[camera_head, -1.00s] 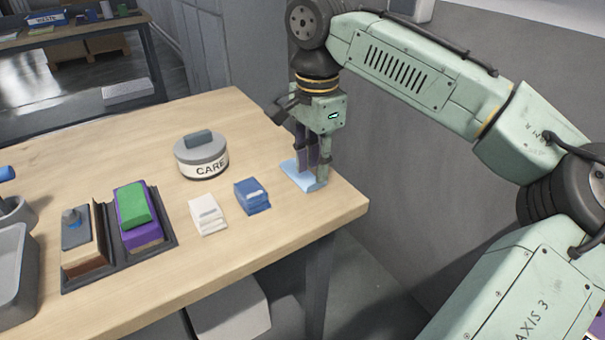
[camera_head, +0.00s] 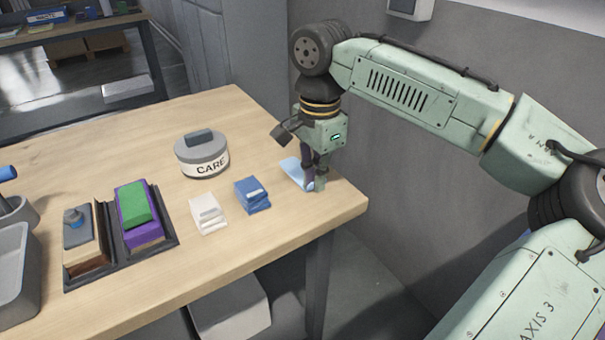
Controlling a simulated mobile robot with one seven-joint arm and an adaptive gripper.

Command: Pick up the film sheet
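The film sheet (camera_head: 293,171) is light blue and lies near the right end of the wooden table. It looks bent, with its right end at my fingertips. My gripper (camera_head: 315,184) points down at that end, low over the table. Its fingers are close together and appear shut on the sheet's right end. The fingers hide part of that end, so the exact grip is hard to see. The left part of the sheet seems to stay at the table top.
On the wooden table (camera_head: 120,125), a blue stack (camera_head: 252,196) and a white stack (camera_head: 208,214) stand left of the sheet. A round grey tin (camera_head: 202,156) is behind them. A dark tray (camera_head: 155,246) holds blocks farther left. A grey wall (camera_head: 420,140) rises behind my arm.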

